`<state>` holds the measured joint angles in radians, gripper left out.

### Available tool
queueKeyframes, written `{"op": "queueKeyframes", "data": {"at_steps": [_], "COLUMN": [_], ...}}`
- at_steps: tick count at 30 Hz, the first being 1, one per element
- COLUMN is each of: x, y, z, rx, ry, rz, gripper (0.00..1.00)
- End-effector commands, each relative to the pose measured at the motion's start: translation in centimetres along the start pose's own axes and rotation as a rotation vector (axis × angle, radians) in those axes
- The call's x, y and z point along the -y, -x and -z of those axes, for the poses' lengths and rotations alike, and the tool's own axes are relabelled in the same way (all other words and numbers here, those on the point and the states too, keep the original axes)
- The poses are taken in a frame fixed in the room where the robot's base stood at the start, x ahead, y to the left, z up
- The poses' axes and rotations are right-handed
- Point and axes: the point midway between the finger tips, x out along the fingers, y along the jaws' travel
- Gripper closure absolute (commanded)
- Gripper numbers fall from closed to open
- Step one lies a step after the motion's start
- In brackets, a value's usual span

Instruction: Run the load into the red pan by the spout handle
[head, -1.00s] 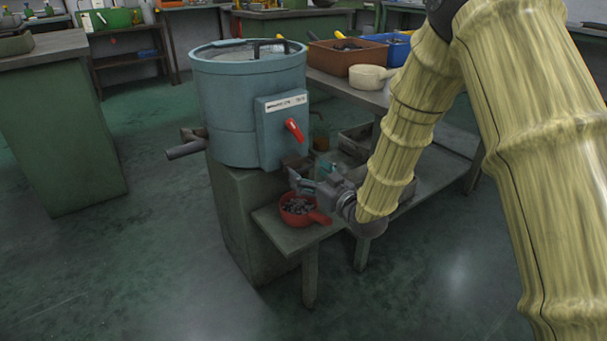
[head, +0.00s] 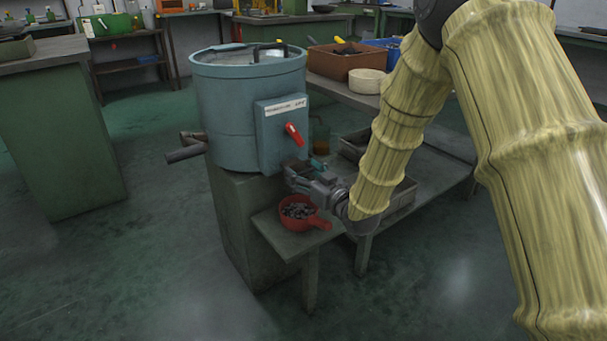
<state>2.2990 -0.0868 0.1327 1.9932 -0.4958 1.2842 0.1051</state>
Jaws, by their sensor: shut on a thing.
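The blue-grey drum machine (head: 228,120) stands on a green pedestal, with a boxed front (head: 283,140) bearing a label and a red lever (head: 293,134). The red pan (head: 308,222) sits on the low bench under the outlet area, holding dark grey metal pieces (head: 298,210). My gripper (head: 292,175) is at the bottom of the box, just above the pan and below the red lever. It is shut on what appears to be the spout handle, mostly hidden by the fingers. A small teal part (head: 318,164) shows beside the gripper. The spout itself is hidden.
A brown bin (head: 345,62), a blue bin (head: 384,52) and a cream bowl (head: 367,80) stand on the bench behind. A pipe stub (head: 186,153) juts left from the machine. The floor in front is clear.

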Motion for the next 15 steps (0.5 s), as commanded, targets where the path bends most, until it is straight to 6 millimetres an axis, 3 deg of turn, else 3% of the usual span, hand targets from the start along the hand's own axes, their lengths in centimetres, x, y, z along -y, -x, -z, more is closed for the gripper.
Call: {"op": "queueKeyframes", "data": {"at_steps": [15], "x": [0.33], "y": [-0.32], "z": [-0.2], "rx": [0.003], "ry": [-0.001], "rz": [0.005], "gripper": [0.76]}}
